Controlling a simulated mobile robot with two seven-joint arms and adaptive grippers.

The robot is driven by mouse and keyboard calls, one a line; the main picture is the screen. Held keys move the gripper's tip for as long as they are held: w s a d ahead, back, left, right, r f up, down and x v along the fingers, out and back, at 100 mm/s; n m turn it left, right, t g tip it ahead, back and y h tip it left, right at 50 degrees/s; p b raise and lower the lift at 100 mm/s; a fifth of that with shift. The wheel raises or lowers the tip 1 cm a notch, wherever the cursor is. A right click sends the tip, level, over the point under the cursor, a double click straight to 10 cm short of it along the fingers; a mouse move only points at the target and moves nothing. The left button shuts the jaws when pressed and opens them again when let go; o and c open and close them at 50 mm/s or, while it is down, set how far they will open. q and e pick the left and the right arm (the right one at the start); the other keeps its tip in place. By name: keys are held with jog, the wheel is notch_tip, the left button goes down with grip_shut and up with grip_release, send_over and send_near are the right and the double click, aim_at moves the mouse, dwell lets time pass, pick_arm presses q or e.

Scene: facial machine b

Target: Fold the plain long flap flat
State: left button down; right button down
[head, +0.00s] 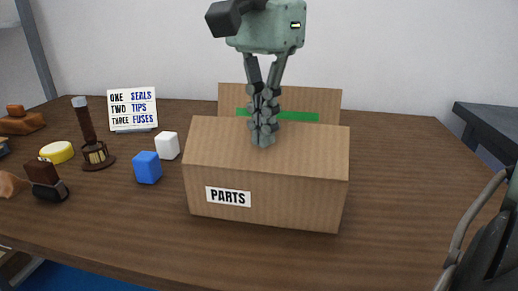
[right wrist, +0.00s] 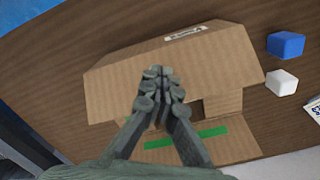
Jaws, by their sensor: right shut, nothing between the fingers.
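A cardboard box (head: 290,205) with a PARTS label stands on the table. Its plain long flap (head: 218,142) is on the near side and leans inward over the opening, covering most of it. The far long flap (head: 325,104) carries a green strip and stands up, tilted back. My right gripper (head: 263,142) is shut and empty, pointing down with its fingertips at the plain flap, near its far edge. In the right wrist view the fingertips (right wrist: 157,88) overlap the plain flap (right wrist: 110,90); contact is unclear. A dark gap shows beside them. My left gripper is out of view.
A blue cube (head: 147,167) and a white cube (head: 167,146) sit left of the box. The table (head: 400,170) is clear right of the box.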

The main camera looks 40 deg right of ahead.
jog(key=shift+f, duration=0.1)
dwell(0.4)
jog(key=shift+w+d+f+b, duration=0.2)
jog(key=shift+f+b, duration=0.35)
jog(key=shift+f, duration=0.25)
jog(key=shift+w+d+f+b, duration=0.1)
jog(key=shift+d+f+b, duration=0.05)
jog(key=shift+f+b, duration=0.55)
notch_tip(320, 180, up, 8)
jog(key=p, duration=0.7)
jog(key=shift+r, duration=0.1)
